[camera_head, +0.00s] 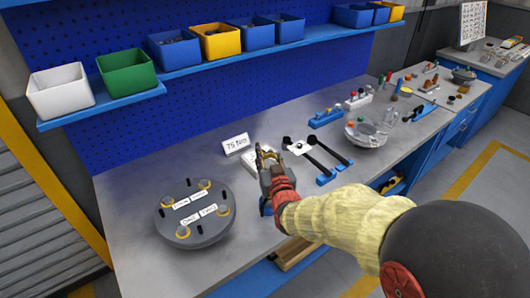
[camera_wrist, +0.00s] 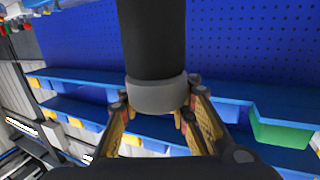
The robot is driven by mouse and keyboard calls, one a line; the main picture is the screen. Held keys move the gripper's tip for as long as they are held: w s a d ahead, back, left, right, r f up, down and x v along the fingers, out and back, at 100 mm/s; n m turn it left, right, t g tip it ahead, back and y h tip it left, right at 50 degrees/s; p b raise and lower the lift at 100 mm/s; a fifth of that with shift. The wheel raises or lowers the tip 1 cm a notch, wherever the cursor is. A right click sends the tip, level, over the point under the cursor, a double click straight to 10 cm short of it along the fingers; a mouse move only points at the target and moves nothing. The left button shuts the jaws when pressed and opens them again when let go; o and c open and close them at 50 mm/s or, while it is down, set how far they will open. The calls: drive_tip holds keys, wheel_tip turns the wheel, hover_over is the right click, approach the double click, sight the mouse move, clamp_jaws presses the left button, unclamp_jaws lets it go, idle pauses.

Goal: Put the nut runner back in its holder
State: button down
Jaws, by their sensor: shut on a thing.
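My gripper (camera_head: 266,158) is above the workbench, right of the round flanged shell (camera_head: 196,213). In the wrist view the gripper (camera_wrist: 160,115) has its fingers closed around a thick black cylinder with a grey collar (camera_wrist: 158,95), which looks like the nut runner. In the head view the gripper and glove-like sleeve mostly hide the held tool. A white stand (camera_head: 255,160) is partly hidden behind the gripper, beside a "75 Nm" sign (camera_head: 236,144). I cannot tell surely which fixture is the holder. A white plate with black knobs and two black bars (camera_head: 320,160) lies to the right.
A shelf with bins (camera_head: 126,72) hangs above the bench.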

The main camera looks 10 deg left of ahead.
drive_tip(key=shift+f+b, duration=1.05)
drive_tip(key=shift+f, duration=0.05)
drive_tip(key=c, duration=1.3)
unclamp_jaws()
drive_tip(key=shift+o, duration=0.2)
drive_tip(key=shift+f, duration=0.1)
drive_tip(key=f+v, duration=0.1)
drive_tip(key=v, duration=1.1)
drive_tip(key=shift+r, duration=0.45)
drive_tip(key=shift+f, duration=0.15)
